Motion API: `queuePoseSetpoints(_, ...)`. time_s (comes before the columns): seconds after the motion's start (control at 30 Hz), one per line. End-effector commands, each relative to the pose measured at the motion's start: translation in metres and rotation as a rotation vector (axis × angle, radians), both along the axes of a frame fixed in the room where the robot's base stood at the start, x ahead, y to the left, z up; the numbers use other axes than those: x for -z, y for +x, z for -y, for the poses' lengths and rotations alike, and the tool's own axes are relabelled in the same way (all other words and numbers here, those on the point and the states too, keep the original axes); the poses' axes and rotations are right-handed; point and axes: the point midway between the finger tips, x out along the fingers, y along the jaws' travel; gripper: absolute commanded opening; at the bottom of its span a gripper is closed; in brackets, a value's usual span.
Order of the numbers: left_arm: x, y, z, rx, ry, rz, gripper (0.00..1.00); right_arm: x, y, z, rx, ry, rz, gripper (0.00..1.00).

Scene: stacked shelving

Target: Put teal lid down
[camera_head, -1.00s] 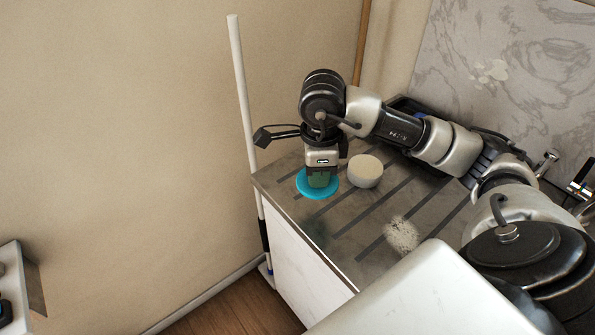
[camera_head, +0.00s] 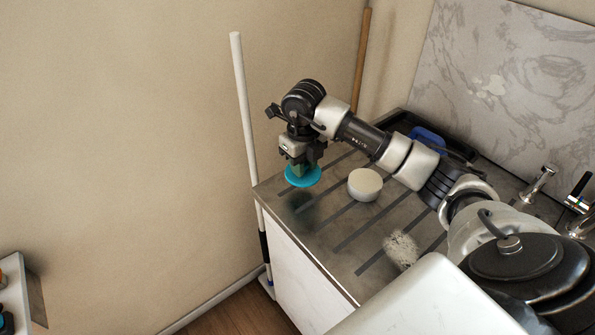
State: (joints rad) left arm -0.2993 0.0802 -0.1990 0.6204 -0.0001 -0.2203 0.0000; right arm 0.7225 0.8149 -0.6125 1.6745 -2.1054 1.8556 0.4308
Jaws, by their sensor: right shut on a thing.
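The teal lid (camera_head: 304,179) is a round, bright blue-green disc. My right gripper (camera_head: 303,165) points down and is shut on it from above. The lid is held over the far left corner of the metal counter (camera_head: 330,225). A dark shadow shows on the counter below it, so the lid appears to be a little above the surface. The fingertips are partly hidden by the gripper body. My left gripper is not in view.
A round whitish container (camera_head: 365,184) stands just right of the lid. A pale speckled patch (camera_head: 401,250) lies nearer the front. A black tray with a blue item (camera_head: 428,140) is behind my arm. A white pole (camera_head: 243,110) stands beyond the left edge.

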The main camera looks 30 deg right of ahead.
Motion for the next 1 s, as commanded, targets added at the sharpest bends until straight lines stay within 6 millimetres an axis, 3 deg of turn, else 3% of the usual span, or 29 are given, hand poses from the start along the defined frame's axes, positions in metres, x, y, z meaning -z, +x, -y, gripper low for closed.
queuePoseSetpoints(0.2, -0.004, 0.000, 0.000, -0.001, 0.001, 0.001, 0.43, 0.012, 0.020, -0.002, 0.000, 0.001, 0.000, 0.04)
queuePoseSetpoints(0.57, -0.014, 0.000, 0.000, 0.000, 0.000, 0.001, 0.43, 0.051, 0.020, -0.002, -0.001, 0.000, -0.001, 0.04)
queuePoseSetpoints(0.93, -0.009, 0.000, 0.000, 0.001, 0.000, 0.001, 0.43, 0.057, 0.020, -0.002, -0.002, -0.001, 0.001, 0.04)
queuePoseSetpoints(0.97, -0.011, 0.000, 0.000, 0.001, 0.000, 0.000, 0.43, 0.055, 0.020, -0.002, -0.001, -0.001, 0.002, 0.30)
queuePoseSetpoints(1.0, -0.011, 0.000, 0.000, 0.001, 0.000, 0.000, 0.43, 0.055, 0.020, -0.002, -0.001, -0.001, 0.002, 0.36)
